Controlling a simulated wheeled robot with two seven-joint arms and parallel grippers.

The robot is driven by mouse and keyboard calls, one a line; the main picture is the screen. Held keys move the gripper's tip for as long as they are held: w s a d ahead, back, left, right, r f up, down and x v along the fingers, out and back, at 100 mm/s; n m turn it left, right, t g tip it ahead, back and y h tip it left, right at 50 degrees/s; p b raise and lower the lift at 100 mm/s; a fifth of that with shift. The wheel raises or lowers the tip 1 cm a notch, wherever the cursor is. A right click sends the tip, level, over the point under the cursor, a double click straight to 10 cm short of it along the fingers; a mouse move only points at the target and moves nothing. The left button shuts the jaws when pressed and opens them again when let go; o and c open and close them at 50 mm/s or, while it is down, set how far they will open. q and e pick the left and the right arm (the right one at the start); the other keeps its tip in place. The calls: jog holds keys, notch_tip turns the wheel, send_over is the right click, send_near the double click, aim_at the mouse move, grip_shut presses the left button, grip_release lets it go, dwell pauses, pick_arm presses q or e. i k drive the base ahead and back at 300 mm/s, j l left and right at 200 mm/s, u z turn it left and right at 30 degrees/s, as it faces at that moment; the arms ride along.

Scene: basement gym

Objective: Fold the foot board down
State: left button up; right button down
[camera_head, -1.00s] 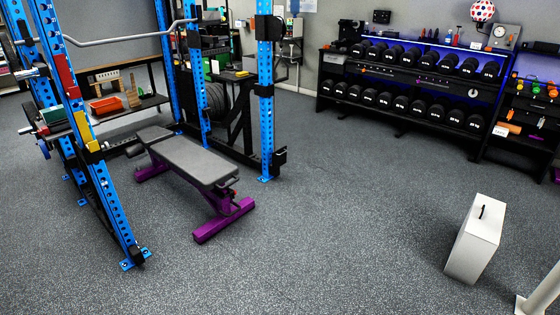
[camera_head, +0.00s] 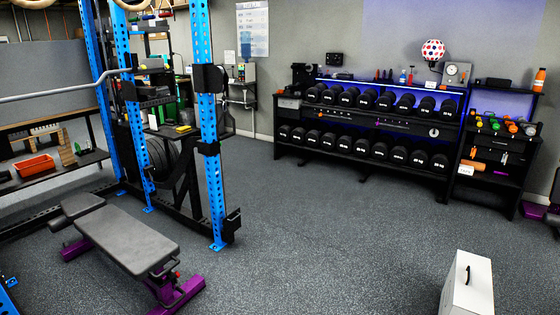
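I cannot make out a foot board for certain in this view. Neither of my grippers is in view. A white upright box (camera_head: 470,288) with a black slot or handle on its face stands on the floor at the lower right, its bottom cut off by the frame edge. I cannot tell whether it belongs to the foot board. A padded bench (camera_head: 124,238) with a purple frame stands at the lower left.
A blue power rack (camera_head: 206,130) with a grey bar stands at the left, around the bench. A dumbbell rack (camera_head: 368,117) lines the back wall, with a small shelf unit (camera_head: 490,190) at its right. The grey floor (camera_head: 330,240) is open in the middle.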

aim_at(232, 223)
jog(key=i+l, duration=0.1)
jog(key=i, duration=0.55)
jog(key=i+l+u, duration=0.1)
jog(key=i, duration=0.55)
jog(key=i+l+u, duration=0.1)
jog(key=i, duration=0.5)
jog(key=i+l+u, duration=0.2)
jog(key=i+u, duration=0.25)
jog(key=i+l+u, duration=0.3)
jog(key=u, duration=0.15)
jog(key=i+l+u, duration=0.3)
jog(key=l+u, duration=0.2)
jog(key=i+l+u, duration=0.2)
jog(key=l+u, duration=0.25)
jog(key=i+l+u, duration=0.15)
jog(key=l, duration=0.2)
jog(key=l+u, duration=0.15)
jog(key=l, duration=0.15)
